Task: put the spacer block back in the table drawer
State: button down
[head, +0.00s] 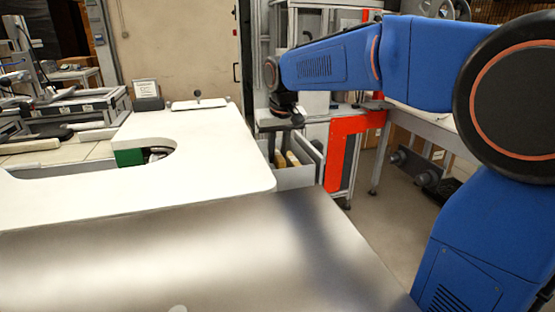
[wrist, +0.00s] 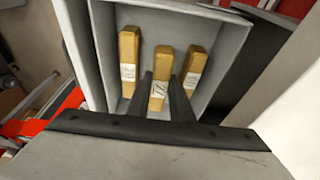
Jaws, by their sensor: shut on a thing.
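The spacer block is a yellowish wooden bar with a white label; in the wrist view the middle block (wrist: 162,62) stands between the two dark fingers of my gripper (wrist: 161,80). My gripper is shut on it. The grey table drawer (wrist: 228,70) is open, and the held block is over or inside it; I cannot tell whether it touches the floor. In the head view my gripper (head: 283,130) hangs down at the open drawer (head: 298,180), and the fingertips are hard to make out.
Two similar labelled blocks lie in the drawer, one left (wrist: 129,60) and one right (wrist: 194,72) of the held one. The white table (head: 190,190) stands left of the drawer. An orange-red panel (head: 345,150) stands right of it.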

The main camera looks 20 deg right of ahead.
jog(key=shift+f, duration=0.95)
jog(key=shift+f, duration=0.3)
jog(key=c, duration=1.6)
grip_release()
jog(key=v, duration=1.2)
jog(key=shift+r, duration=0.35)
